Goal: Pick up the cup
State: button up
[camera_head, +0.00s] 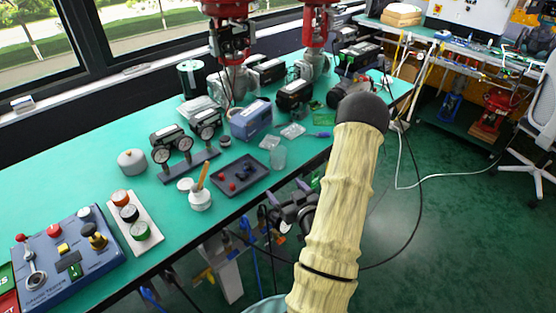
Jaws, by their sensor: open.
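A clear, greyish cup (278,158) stands upright on the green tabletop near its front edge, to the right of a dark tray. My gripper (284,208) is the dark shape at the table's front edge, below the cup in the picture and left of my pale arm. It is open and apart from the cup. My arm's links hide part of it, and its fingertips are hard to make out against the dark background.
The dark tray (240,174) holds small red and dark parts. A white pot (200,198) with a brush stands left of it. A blue box (251,119) and gauges (172,146) stand behind. A blue tester (68,255) sits at the far left. Bare tabletop (95,183) lies at the left.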

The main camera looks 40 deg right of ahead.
aim_at(279, 160)
jog(key=s+d+h, duration=0.1)
jog(key=s+d+m+t, duration=0.1)
jog(key=shift+s+d+r+m+h, duration=0.1)
jog(key=shift+s+r+m+h, duration=0.2)
jog(key=shift+s+r+h, duration=0.1)
jog(key=shift+w+f+t+b, duration=0.1)
jog(key=shift+w+t+b, duration=0.05)
jog(key=shift+t+b, duration=0.2)
jog(key=b+x, duration=0.3)
jog(key=x, duration=0.8)
jog(key=shift+w+d+b, duration=0.15)
jog(key=shift+w+b, duration=0.15)
jog(key=shift+w, duration=0.15)
jog(key=shift+w+d, duration=0.1)
